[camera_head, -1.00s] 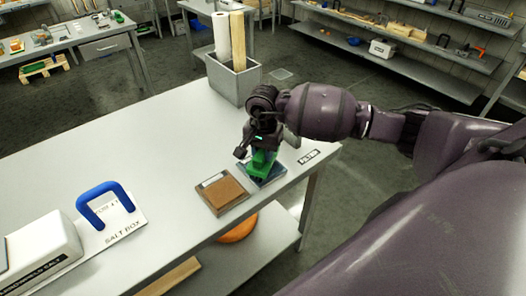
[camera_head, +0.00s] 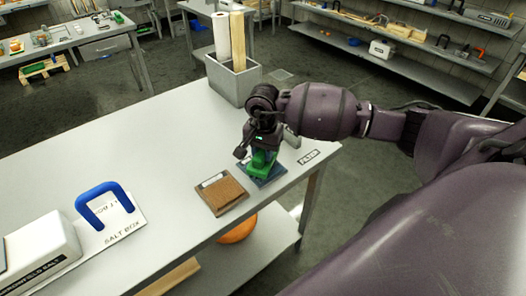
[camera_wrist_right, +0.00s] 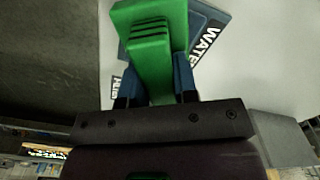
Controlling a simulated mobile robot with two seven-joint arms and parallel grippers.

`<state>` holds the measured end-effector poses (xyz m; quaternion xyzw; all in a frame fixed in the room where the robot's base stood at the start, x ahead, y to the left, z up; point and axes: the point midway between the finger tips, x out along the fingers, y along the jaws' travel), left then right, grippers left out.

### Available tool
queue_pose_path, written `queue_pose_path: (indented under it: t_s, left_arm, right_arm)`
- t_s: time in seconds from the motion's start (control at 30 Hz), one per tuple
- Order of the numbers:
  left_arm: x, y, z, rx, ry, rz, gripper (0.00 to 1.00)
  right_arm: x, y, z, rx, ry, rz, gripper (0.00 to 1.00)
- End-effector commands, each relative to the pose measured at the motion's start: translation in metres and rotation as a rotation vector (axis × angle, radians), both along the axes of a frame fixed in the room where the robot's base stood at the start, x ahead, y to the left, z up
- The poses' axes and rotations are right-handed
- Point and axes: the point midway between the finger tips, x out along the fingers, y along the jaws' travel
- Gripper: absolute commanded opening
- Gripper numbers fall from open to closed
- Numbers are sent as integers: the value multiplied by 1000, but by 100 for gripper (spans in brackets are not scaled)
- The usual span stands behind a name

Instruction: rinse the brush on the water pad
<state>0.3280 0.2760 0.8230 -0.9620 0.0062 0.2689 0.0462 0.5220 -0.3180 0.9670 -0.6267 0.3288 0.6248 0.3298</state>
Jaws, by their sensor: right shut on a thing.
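The green brush (camera_head: 262,160) is held in my right gripper (camera_head: 262,148), which points down near the table's right edge. In the right wrist view the brush (camera_wrist_right: 152,40) lies between the two blue-tipped fingers (camera_wrist_right: 158,85). The blue water pad (camera_head: 270,177) is right under the brush, partly covered by it. In the right wrist view the pad (camera_wrist_right: 208,22) shows beside and behind the brush with its "WATER" label. I cannot tell whether the bristles touch the pad. My left gripper is not in view.
A "FILTER" label (camera_head: 308,157) is to the right. The table's middle is clear.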

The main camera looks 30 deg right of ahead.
Motion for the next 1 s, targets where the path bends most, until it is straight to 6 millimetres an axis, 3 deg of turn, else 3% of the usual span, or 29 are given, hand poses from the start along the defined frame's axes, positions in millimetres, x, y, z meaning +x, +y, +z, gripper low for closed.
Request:
queue_pose_path:
  t_s: [0.37, 1.0]
  left_arm:
    - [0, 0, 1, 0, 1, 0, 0]
    - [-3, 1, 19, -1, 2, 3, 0]
  right_arm:
    - [-2, 0, 0, -1, 7, 1, 2]
    - [0, 0, 44, 0, 0, 1, 2]
